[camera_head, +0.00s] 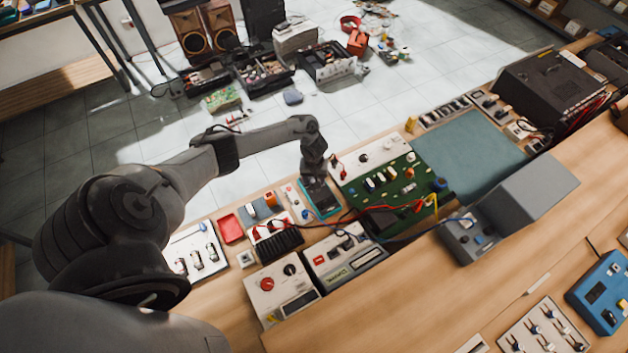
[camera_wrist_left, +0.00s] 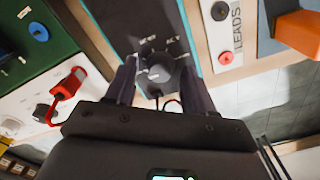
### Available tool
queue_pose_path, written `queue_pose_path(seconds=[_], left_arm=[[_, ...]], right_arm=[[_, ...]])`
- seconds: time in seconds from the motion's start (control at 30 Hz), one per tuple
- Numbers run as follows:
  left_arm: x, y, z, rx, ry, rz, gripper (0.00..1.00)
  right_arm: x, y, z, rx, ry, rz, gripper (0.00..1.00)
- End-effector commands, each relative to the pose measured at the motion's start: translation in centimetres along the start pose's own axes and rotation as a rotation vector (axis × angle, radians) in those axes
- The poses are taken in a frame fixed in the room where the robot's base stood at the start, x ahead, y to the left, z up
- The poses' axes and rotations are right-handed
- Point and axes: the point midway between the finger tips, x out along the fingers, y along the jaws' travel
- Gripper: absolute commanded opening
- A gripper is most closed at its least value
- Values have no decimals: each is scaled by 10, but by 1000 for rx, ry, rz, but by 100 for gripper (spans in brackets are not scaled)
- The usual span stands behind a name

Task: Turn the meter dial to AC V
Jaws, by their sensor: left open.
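The meter (camera_head: 325,209) is a dark instrument with a teal edge, lying on the wooden bench in the head view, mostly under my left gripper (camera_head: 315,176). In the left wrist view the meter's dark face (camera_wrist_left: 133,18) and teal side show. My left gripper (camera_wrist_left: 158,72) is open, with one dark finger on each side of the dial. I cannot tell whether either finger touches it. My right gripper is not in view.
A white-and-green circuit board (camera_head: 398,185) lies right of the meter, and a panel marked LEADS (camera_wrist_left: 222,35) stands beside it. Red and blue leads cross the bench near a bench instrument (camera_head: 343,256). A grey box (camera_head: 520,205) is farther right. The front bench is partly clear.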

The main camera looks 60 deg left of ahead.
Motion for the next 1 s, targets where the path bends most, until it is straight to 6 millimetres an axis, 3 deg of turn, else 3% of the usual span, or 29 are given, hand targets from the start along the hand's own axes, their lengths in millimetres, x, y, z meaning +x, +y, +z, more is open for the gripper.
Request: queue_pose_path(seconds=[0.37,0.73,1.0], left_arm=[[4,0,0,1,1,0,54],[4,0,0,1,0,0,0],[4,0,0,25,0,0,0]], right_arm=[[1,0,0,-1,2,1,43],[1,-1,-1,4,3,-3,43],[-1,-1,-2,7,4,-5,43]])
